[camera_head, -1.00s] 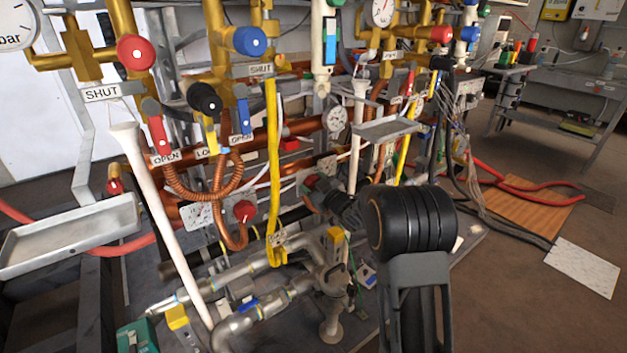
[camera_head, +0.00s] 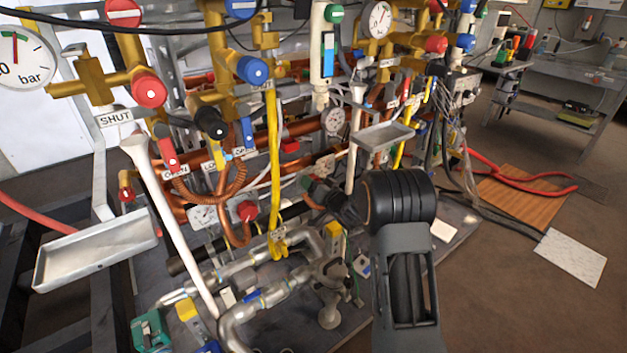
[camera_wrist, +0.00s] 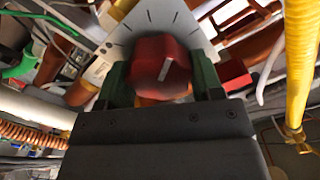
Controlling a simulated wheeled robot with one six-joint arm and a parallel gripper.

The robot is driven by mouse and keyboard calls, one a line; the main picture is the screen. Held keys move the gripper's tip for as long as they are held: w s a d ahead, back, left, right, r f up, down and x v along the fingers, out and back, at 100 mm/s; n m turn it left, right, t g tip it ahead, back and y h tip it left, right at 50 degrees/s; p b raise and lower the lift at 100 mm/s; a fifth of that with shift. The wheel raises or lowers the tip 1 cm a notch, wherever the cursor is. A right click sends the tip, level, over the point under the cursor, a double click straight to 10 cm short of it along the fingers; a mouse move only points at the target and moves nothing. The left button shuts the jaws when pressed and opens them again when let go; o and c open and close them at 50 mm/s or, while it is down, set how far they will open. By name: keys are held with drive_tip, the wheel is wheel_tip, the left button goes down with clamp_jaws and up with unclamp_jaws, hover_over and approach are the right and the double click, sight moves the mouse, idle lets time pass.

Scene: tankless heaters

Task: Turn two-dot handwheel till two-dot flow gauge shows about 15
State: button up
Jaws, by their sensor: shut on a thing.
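In the wrist view, my gripper (camera_wrist: 162,80) has its two green fingers on either side of a red knob (camera_wrist: 158,66) with a white pointer line. The pointer tilts a little right of upright, against a pale plate (camera_wrist: 150,22) with dark tick marks. In the head view, my gripper (camera_head: 308,184) is small at mid-rack, partly hidden by my black wrist.
A bar gauge (camera_head: 22,58) is at far left. Red (camera_head: 148,89) and blue (camera_head: 252,69) handwheels are on brass pipes above. A yellow hose (camera_head: 273,140) hangs left of my gripper. A grey tray (camera_head: 383,136) sticks out nearby. The floor at right has hoses and a board.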

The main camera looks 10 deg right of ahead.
drive_tip(key=shift+m+p, duration=0.4)
drive_tip(key=shift+m, duration=0.4)
drive_tip(key=shift+f, duration=0.1)
drive_tip(key=o, duration=0.9)
drive_tip(key=shift+o, duration=0.2)
drive_tip(key=shift+s, duration=0.1)
drive_tip(key=p+v, duration=0.2)
drive_tip(key=v, duration=1.1)
drive_tip(key=shift+s+d, duration=0.2)
drive_tip(key=shift+s, duration=0.1)
